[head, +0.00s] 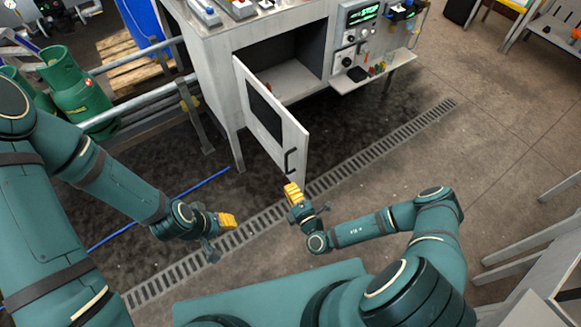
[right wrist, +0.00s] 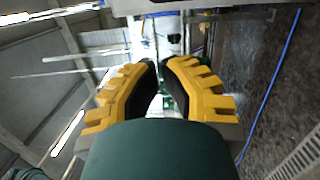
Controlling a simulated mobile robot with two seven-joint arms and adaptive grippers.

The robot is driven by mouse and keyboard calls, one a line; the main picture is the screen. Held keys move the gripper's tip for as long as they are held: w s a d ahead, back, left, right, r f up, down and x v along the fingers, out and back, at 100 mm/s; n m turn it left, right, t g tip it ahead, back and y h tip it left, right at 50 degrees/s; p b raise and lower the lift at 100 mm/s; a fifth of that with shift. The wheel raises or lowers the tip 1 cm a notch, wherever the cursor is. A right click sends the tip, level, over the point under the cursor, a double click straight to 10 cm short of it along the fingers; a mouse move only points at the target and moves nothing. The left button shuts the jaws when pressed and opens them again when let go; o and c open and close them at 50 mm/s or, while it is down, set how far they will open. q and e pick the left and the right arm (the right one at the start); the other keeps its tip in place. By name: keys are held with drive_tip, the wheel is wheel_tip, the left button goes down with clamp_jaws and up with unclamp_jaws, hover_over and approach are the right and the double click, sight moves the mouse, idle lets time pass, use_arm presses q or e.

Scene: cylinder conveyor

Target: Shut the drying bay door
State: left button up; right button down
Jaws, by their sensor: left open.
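The drying bay door (head: 272,120), light grey with a dark window, stands open and swung out from the grey cabinet (head: 215,75). It is hinged on the left side of the opening. Its black handle (head: 290,161) is near the free edge. My right gripper (head: 292,190) is just below the door's free lower corner in the head view; I cannot tell whether it touches. In the right wrist view its yellow fingers (right wrist: 160,68) stand apart with nothing between them. My left gripper (head: 229,220) is open and empty, left of the door, over the floor grate.
A floor grate (head: 385,138) crosses the floor below the door. Green gas cylinders (head: 76,93) and a grey rail (head: 135,122) stand at left. A shelf (head: 372,82) juts from the cabinet's right.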

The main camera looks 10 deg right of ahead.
drive_tip(key=d+m+h, duration=0.2)
drive_tip(key=b, duration=0.1)
hover_over(296, 161)
drive_tip(key=s+a, duration=0.1)
drive_tip(key=s, duration=0.3)
drive_tip(key=shift+w+a+f, duration=0.2)
drive_tip(key=shift+f, duration=0.3)
drive_tip(key=shift+d, duration=0.1)
